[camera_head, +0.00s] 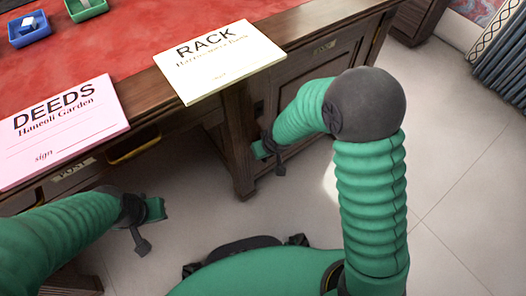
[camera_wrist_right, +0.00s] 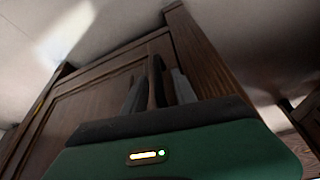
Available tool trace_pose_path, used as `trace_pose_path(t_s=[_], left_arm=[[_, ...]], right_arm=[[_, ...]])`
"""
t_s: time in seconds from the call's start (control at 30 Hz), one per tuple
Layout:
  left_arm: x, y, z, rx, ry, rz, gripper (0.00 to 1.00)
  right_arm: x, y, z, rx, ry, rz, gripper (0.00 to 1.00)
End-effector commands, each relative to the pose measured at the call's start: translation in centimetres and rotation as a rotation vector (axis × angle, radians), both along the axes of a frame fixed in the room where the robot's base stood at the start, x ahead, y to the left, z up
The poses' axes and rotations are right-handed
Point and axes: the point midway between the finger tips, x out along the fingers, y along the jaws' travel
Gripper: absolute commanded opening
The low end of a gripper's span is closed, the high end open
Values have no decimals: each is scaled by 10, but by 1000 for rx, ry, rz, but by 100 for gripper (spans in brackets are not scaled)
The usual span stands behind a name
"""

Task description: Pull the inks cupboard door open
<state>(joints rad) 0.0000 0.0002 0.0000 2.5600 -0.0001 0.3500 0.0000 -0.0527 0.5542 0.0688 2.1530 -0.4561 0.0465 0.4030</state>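The cupboard door (camera_head: 312,84) is dark panelled wood in the desk's right front, under a small label (camera_head: 324,48) too small to read. It looks shut. My right gripper (camera_head: 272,150) is low in front of the door's left edge, by the desk leg. In the right wrist view the door panel (camera_wrist_right: 88,105) fills the left, and the gripper fingers (camera_wrist_right: 158,88) point at its edge by an upright post. A brown strip shows between the fingers; I cannot tell whether they grip it. My left gripper (camera_head: 140,222) hangs over the floor, its opening unclear.
A pink DEEDS card (camera_head: 62,130) and a cream RACK card (camera_head: 220,62) lie at the desk's front edge. A drawer labelled POST (camera_head: 73,174) is at left. Blue (camera_head: 28,28) and green (camera_head: 84,8) trays are at the back. The tiled floor (camera_head: 455,190) at right is clear.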

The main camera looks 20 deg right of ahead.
Motion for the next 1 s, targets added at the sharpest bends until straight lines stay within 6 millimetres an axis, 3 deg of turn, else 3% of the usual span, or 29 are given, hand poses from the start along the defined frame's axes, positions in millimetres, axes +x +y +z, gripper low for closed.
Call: trace_pose_path(t_s=[0.2, 0.47, 1.0], left_arm=[[0, 0, 1, 0, 0, 0, 0], [0, 0, 1, 0, 0, 0, 0], [0, 0, 1, 0, 0, 0, 0]], right_arm=[[0, 0, 1, 0, 0, 0, 33], [0, 0, 0, 0, 1, 0, 0], [0, 0, 1, -1, 0, -1, 0]])
